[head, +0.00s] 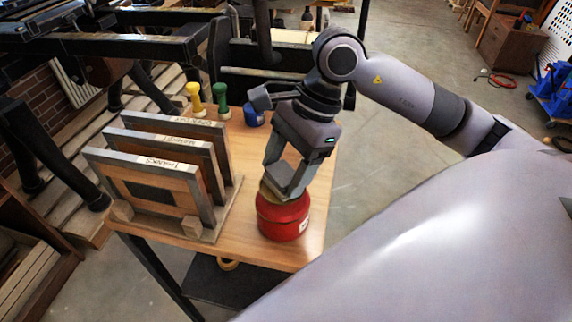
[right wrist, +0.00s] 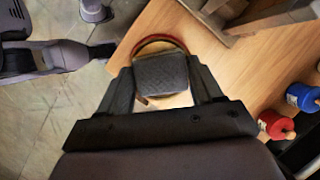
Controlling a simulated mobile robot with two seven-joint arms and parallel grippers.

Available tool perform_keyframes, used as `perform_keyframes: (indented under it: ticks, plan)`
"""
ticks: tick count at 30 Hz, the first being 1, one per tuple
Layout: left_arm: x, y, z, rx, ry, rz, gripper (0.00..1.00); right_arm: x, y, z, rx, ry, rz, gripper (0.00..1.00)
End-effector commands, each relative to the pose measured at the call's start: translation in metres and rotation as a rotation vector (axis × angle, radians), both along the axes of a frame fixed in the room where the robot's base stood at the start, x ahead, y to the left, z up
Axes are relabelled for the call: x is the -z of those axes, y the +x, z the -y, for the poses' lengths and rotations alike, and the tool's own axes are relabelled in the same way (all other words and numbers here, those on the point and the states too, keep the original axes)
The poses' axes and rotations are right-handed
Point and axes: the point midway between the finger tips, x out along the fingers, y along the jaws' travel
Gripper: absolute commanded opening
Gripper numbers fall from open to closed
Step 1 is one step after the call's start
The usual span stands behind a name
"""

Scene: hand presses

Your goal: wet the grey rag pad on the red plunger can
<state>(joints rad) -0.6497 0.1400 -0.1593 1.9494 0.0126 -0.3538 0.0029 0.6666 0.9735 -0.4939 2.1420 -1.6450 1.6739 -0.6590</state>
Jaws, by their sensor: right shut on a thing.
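The red plunger can (head: 283,222) stands upright near the front of the wooden table, with a tan dish on top. My right gripper (head: 279,186) is directly above it, pointing down, shut on the grey rag pad (head: 282,171). In the right wrist view the pad (right wrist: 162,72) sits between the two fingers, over the can's round top, whose red rim (right wrist: 158,38) shows beyond it. The fingers and pad hide much of the dish. I cannot tell whether the pad touches it. My left gripper is not in view.
A wooden rack (head: 205,235) with several upright framed screens stands close left of the can. Bare tabletop (head: 318,180) lies right of the can, up to the table edge.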

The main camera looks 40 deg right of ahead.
Motion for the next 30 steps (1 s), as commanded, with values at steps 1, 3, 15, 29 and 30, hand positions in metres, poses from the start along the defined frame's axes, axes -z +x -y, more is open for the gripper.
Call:
perform_keyframes:
  ticks: [1,3,15,29,30]
  plan:
    - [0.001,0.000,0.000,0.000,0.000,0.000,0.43,0.002,0.000,0.000,0.000,-0.001,-0.001,0.37]
    - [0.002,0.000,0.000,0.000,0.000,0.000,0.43,0.002,0.000,0.000,0.000,-0.001,-0.001,0.37]
    - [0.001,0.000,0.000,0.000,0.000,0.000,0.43,0.002,0.000,0.000,-0.001,-0.001,-0.002,0.37]
    - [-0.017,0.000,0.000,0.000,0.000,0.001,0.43,-0.026,0.000,0.000,-0.001,0.000,0.000,0.37]
    - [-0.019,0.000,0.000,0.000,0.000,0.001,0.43,-0.029,0.000,0.000,-0.001,0.000,0.000,0.37]
